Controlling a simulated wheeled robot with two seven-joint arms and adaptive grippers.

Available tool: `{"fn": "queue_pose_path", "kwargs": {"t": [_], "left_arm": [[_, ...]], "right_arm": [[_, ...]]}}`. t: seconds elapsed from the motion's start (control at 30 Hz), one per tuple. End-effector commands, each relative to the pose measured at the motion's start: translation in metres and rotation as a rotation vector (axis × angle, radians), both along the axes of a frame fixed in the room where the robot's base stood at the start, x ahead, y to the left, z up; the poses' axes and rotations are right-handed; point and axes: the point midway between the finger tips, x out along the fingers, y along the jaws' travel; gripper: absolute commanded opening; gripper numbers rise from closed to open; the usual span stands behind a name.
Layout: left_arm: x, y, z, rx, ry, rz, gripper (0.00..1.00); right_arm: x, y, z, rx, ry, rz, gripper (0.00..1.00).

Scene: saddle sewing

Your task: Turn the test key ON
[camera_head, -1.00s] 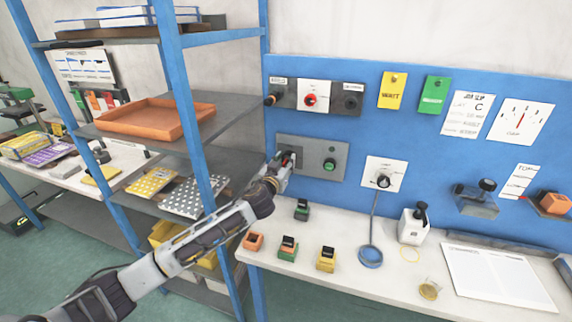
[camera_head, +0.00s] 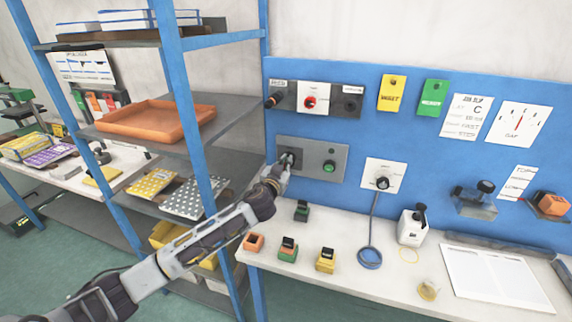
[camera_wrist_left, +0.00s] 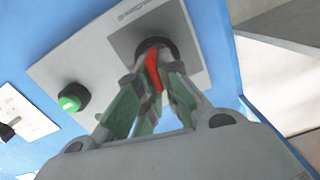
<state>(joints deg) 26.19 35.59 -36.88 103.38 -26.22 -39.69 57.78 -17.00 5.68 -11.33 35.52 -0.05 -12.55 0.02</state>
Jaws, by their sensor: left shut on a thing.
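A grey plate (camera_head: 313,170) on the blue wall board carries a dark round switch (camera_head: 291,156) at its left and a green button (camera_head: 329,166) at its right. My left gripper (camera_head: 284,167) reaches the switch from below. In the left wrist view, a red key (camera_wrist_left: 154,72) stands out from the dark round base (camera_wrist_left: 172,48). The fingers of my left gripper (camera_wrist_left: 160,78) are shut on the red key. The green button (camera_wrist_left: 72,97) is to the left there. The key is hidden by my gripper in the head view. My right gripper is not in view.
Above, a dark panel holds a red knob (camera_head: 310,102).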

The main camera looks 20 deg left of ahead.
Motion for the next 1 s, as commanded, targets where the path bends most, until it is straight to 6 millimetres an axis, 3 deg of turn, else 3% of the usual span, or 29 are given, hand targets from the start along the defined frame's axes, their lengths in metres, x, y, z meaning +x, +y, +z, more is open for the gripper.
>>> {"fn": "queue_pose_path", "kwargs": {"t": [0.2, 0.53, 1.0], "left_arm": [[0.000, -0.001, 0.001, 0.102, -0.005, 0.001, 0.00], [0.000, -0.001, 0.001, 0.114, -0.006, 0.001, 0.00], [0.000, -0.003, 0.001, 0.344, -0.014, 0.002, 0.00]], "right_arm": [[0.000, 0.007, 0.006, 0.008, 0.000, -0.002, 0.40], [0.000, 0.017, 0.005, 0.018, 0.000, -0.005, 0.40], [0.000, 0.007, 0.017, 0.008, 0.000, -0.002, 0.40]]}}
